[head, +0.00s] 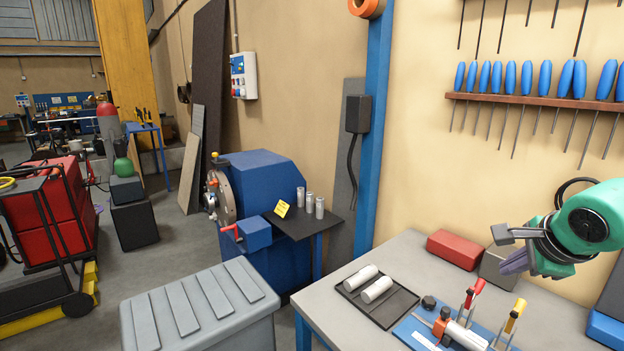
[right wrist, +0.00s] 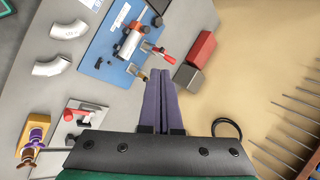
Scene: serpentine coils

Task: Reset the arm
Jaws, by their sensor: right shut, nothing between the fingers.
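My right gripper (head: 513,263) hangs over the right side of the grey workbench (head: 430,262) in the head view, close to the wall. Its purple fingers are together with nothing between them; they also show in the right wrist view (right wrist: 155,74). My right arm (head: 590,222), green and black, comes in from the right edge. My left gripper is not in view.
A red block (head: 455,249) and a grey block (head: 497,268) stand near the fingers. A black tray (head: 398,312) holds two white cylinders. A blue board (head: 415,334) carries a clamping fixture. Blue-handled tools (head: 545,78) hang on the wall. White elbow pipes (right wrist: 52,66) lie on the bench.

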